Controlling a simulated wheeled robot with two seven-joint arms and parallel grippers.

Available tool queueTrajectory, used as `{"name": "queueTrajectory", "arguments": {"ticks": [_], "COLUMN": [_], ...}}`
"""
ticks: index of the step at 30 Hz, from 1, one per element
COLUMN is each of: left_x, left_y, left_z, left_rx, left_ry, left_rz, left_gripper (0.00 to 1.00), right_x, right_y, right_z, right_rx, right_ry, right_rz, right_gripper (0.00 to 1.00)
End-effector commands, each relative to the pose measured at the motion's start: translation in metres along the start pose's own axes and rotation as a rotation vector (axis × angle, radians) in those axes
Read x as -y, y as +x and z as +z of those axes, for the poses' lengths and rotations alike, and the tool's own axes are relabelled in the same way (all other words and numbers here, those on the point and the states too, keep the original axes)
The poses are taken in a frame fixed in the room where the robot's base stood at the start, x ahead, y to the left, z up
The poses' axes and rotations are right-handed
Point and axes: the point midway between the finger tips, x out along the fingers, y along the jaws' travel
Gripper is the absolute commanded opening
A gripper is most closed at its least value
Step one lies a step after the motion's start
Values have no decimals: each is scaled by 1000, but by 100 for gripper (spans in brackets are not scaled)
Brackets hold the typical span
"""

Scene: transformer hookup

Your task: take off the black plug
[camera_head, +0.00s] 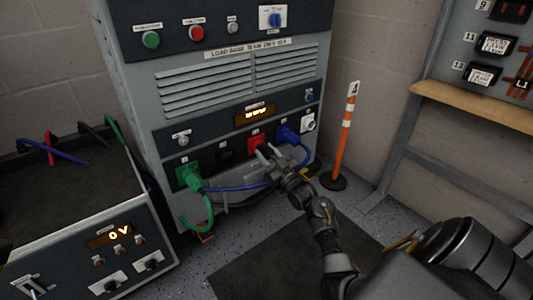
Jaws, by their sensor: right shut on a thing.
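My right gripper (264,153) is in front of the lower socket panel of the grey load bank, just below the red socket (254,140). It is shut on what looks like the black plug, which its fingers mostly hide. A black cable (235,205) runs from the lower left of the panel toward the gripper. The black socket (225,154) is dark, left of the red one, and the gripper is to its right. My left gripper is not in view.
A green plug (190,177) with its cable sits at the panel's left; a blue plug (288,136) with a looping cable is at its right. An orange-white post (346,134) stands right of the cabinet. A test unit (125,237) with a "0 V" display is at left.

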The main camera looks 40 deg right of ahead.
Motion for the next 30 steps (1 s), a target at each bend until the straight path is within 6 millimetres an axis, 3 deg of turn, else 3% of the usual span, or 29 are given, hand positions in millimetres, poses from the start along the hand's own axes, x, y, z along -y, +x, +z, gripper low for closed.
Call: {"name": "queueTrajectory", "arguments": {"ticks": [6,10,20,27,28,30], "left_x": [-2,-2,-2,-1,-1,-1], "left_y": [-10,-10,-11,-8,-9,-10], "left_z": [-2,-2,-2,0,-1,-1], "left_rx": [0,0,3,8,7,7], "left_ry": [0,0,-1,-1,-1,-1], "left_rz": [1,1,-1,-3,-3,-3], "left_gripper": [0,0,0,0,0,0], "right_x": [-2,-1,0,0,1,2], "right_y": [6,7,8,9,8,8], "right_z": [-4,-4,-4,-6,-4,-4], "right_rx": [-5,-6,-6,-5,-6,-7], "right_ry": [-369,-466,-504,-901,-900,-890], "right_rz": [-133,-166,-183,-329,-327,-322], "right_gripper": [11,11,11,11,36,27]}}
